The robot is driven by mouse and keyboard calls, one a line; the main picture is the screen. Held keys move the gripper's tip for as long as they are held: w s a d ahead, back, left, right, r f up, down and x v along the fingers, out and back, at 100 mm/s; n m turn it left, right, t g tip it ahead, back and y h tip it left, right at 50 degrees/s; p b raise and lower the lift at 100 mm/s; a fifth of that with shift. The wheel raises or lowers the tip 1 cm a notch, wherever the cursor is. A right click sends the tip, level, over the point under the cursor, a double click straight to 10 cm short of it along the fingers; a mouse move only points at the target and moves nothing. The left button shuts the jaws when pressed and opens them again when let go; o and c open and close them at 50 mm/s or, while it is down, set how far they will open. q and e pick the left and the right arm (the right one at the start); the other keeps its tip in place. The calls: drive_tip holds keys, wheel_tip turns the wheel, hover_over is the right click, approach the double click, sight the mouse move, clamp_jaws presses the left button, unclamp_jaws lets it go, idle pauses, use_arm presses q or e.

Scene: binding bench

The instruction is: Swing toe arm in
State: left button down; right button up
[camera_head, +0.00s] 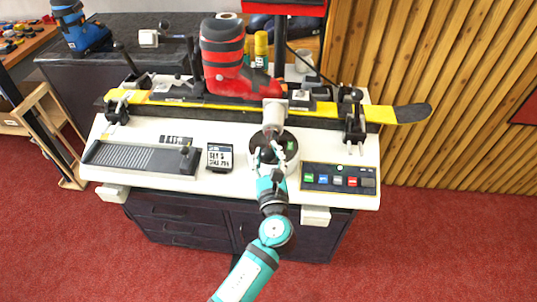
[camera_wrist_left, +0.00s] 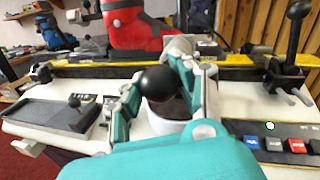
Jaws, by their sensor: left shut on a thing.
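My left gripper (camera_head: 268,157) is over the round dark dial (camera_head: 290,145) at the bench's front middle. In the left wrist view its teal fingers (camera_wrist_left: 160,88) are closed around a black ball knob (camera_wrist_left: 158,82). The join between knob and arm is hidden by the fingers. My right gripper is not in view.
The boot stands on a yellow and black ski (camera_head: 380,113) held across the white bench (camera_head: 120,140). Black clamps with upright levers (camera_head: 355,120) flank it. A button panel (camera_head: 340,179) is to the right, a small display (camera_head: 220,157) and grey tray (camera_head: 140,158) to the left.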

use_arm(q)
drive_tip(key=shift+s+d+f, duration=0.1)
drive_tip(key=shift+d+f, duration=0.05)
drive_tip(key=shift+f, duration=0.25)
drive_tip(key=c, duration=1.4)
unclamp_jaws()
drive_tip(key=o, duration=0.5)
drive_tip(key=shift+s+d+r, duration=0.1)
drive_tip(key=shift+r, duration=0.2)
drive_tip(key=s, duration=0.4)
drive_tip(key=s+d, duration=0.1)
drive_tip(key=s, duration=0.6)
drive_tip(key=shift+s+d, duration=0.3)
drive_tip(key=shift+s, duration=0.1)
